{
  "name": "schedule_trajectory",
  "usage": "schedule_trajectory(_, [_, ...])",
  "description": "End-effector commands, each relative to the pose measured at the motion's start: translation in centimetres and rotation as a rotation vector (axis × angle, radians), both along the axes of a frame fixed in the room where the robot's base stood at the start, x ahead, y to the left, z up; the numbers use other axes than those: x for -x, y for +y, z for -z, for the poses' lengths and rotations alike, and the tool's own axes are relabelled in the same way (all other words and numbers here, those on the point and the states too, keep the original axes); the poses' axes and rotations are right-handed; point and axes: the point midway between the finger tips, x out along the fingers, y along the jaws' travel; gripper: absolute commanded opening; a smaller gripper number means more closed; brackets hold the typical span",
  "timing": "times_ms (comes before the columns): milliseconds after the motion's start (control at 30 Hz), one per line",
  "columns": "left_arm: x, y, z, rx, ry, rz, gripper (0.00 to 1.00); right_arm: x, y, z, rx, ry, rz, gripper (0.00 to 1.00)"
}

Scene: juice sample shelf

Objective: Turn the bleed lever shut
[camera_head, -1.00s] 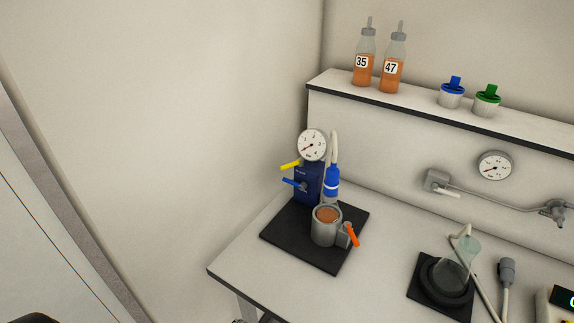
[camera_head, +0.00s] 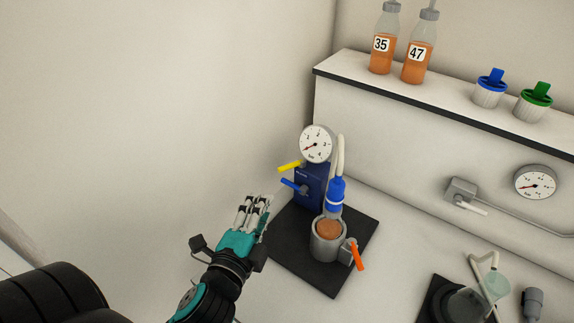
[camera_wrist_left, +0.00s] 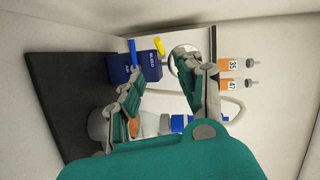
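A dark blue valve box (camera_head: 309,188) with a round dial gauge (camera_head: 317,144) on top stands at the back of a black mat. It has a yellow lever (camera_head: 290,166) and, lower, a blue lever (camera_head: 293,186), both sticking out to the left. In the left wrist view the box (camera_wrist_left: 150,66) bears small white lettering that looks like BLEED, near the blue lever (camera_wrist_left: 132,52) and yellow lever (camera_wrist_left: 158,46). My left gripper (camera_head: 253,205) is left of and in front of the box, apart from both levers. Its fingers are spread and empty (camera_wrist_left: 168,76). My right gripper is out of view.
A grey cup of orange liquid (camera_head: 326,248) with an orange lever (camera_head: 357,255) stands on the black mat (camera_head: 300,268), below a blue-and-white nozzle (camera_head: 336,193). Bottles 35 (camera_head: 382,45) and 47 (camera_head: 418,52) stand on the shelf. A wall lies left.

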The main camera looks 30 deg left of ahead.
Motion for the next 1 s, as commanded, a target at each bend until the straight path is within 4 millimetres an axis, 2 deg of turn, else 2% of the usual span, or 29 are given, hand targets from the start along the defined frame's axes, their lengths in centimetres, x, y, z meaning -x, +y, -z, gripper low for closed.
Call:
schedule_trajectory(33, [-0.8, 0.1, 0.4, -0.002, -0.008, 0.003, 0.36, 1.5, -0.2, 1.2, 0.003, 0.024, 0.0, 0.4])
schedule_trajectory(100, [-1.9, 0.3, 0.6, -0.005, -0.007, 0.003, 0.36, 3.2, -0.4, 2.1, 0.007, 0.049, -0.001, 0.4])
schedule_trajectory(133, [-2.6, 0.4, 0.1, -0.003, -0.002, 0.002, 0.36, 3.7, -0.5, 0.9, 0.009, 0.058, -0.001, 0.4])
schedule_trajectory(233, [-4.8, 0.9, 0.2, -0.002, 0.0, -0.001, 0.36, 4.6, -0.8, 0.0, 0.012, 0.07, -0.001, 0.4])
schedule_trajectory(333, [-6.9, 1.3, 0.6, -0.001, -0.001, -0.001, 0.36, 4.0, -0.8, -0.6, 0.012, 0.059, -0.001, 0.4])
schedule_trajectory(500, [-10.5, 2.0, 1.1, 0.0, 0.001, -0.002, 0.36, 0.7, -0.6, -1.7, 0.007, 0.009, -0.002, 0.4])
schedule_trajectory(600, [-12.4, 2.2, 1.5, 0.0, 0.001, 0.0, 0.36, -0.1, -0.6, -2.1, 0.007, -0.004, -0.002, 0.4])
schedule_trajectory(800, [-14.8, 2.7, 2.0, 0.001, 0.003, -0.001, 0.36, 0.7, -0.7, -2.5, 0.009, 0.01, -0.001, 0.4])
schedule_trajectory(1000, [-15.6, 2.8, 2.3, 0.003, 0.004, -0.001, 0.36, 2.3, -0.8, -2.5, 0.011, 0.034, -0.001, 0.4])
